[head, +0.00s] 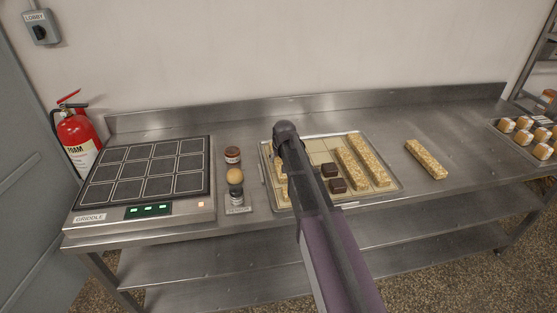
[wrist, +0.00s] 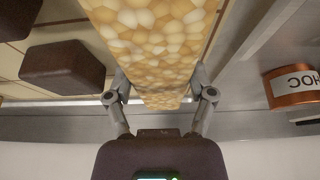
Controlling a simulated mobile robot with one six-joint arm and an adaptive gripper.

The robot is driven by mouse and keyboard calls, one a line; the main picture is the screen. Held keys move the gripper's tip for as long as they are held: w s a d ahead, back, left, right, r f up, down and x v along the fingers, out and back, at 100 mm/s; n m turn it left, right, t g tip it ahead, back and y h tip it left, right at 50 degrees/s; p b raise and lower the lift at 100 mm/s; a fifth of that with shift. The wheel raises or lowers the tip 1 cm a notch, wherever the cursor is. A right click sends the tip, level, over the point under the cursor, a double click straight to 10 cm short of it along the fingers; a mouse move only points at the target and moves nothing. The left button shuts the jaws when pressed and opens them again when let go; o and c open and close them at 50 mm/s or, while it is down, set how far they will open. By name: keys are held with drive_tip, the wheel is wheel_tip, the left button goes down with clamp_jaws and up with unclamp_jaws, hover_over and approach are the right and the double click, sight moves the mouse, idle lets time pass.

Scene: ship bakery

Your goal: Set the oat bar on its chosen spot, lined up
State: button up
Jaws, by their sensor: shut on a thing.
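My gripper (wrist: 162,92) is shut on a pale golden, nubbly oat bar (wrist: 155,45), with one finger at each long side. In the head view the held oat bar (head: 280,168) shows only in parts at the left side of the tray (head: 395,185), behind my arm. The bar runs roughly along the tray's left edge; I cannot tell whether it touches the tray. Two more oat bars (head: 368,161) lie side by side in the tray's right part. Another oat bar (head: 426,159) lies on the bare counter to the right of the tray.
Dark brown blocks (head: 338,185) sit in the tray's middle, and one block (wrist: 62,67) is near the held bar. The griddle (head: 207,208) is farther left.

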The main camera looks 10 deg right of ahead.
drive_tip(key=shift+f, duration=0.15)
drive_tip(key=o, duration=1.2)
drive_tip(key=shift+o, duration=0.2)
drive_tip(key=shift+r, duration=0.25)
drive_tip(key=p+v, duration=1.1)
drive_tip(key=v, duration=0.1)
drive_tip(key=s+f+g, duration=0.1)
drive_tip(key=s+g, duration=0.3)
drive_tip(key=s, duration=2)
drive_tip(key=shift+s+a+f+g, duration=0.2)
drive_tip(key=shift+a+f+g, duration=0.05)
drive_tip(key=shift+g, duration=0.05)
